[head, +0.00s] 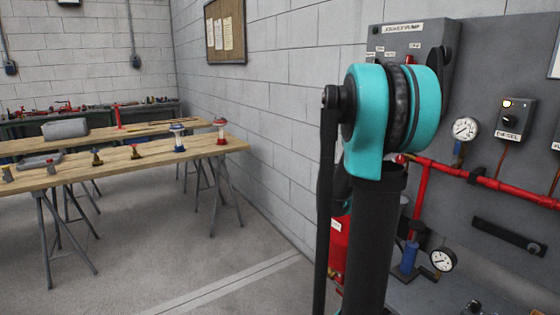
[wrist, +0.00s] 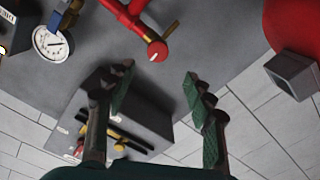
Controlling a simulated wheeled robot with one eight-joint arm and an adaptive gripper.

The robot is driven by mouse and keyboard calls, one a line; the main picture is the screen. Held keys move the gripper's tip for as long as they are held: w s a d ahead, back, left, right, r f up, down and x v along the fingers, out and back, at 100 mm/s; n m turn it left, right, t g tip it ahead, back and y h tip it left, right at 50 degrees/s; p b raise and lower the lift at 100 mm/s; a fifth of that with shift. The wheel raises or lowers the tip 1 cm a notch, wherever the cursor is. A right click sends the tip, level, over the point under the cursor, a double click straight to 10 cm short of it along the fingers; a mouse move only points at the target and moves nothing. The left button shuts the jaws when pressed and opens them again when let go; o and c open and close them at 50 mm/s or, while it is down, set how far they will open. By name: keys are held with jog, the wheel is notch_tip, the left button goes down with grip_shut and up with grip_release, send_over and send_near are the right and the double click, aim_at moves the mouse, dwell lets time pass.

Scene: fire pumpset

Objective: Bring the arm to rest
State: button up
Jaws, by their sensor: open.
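My arm (head: 375,190), teal and black, stands upright in the head view, in front of the grey pump panel (head: 470,75). The upper joint is bent, and a thin dark link hangs down on its left side. My gripper is not visible in the head view. In the wrist view my gripper (wrist: 157,78) shows two dark fingers with green pads, spread apart. Nothing is held between them. A grey box with red and yellow handled parts lies beyond the fingers, apart from them as far as I can tell.
A red pipe (head: 490,181), gauges (head: 465,129) and a diesel switch box (head: 515,119) are on the panel to the right, close to my arm. A wooden trestle table (head: 110,165) with several fittings stands left. The floor (head: 150,270) between is clear.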

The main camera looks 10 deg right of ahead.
jog(key=s+a+f+n+g+y, duration=0.1)
jog(key=s+a+f+n+y, duration=0.1)
jog(key=s+a+f+y, duration=0.4)
jog(key=s+a+f+n+g+y, duration=0.1)
jog(key=s+a+f+y, duration=0.4)
jog(key=s+a+f, duration=0.6)
jog(key=a+f+n, duration=0.1)
jog(key=a+f, duration=0.3)
jog(key=f, duration=0.1)
jog(key=shift+s+a+f+n+y, duration=0.2)
jog(key=shift+a+n+y, duration=0.1)
jog(key=shift+n+y, duration=0.1)
jog(key=s+a+f+n+y, duration=0.1)
jog(key=s+a, duration=0.1)
jog(key=a, duration=0.1)
jog(key=s+a+f+n+y, duration=0.1)
jog(key=s+a+f+y, duration=0.1)
jog(key=a, duration=0.2)
jog(key=s+a+f+y, duration=0.1)
jog(key=s+a, duration=0.1)
jog(key=a, duration=0.1)
jog(key=shift+s+a+f+n+g+y, duration=0.2)
jog(key=shift+a+f+n+g+y, duration=0.1)
jog(key=shift+a+n+g, duration=0.1)
jog(key=shift+c, duration=0.3)
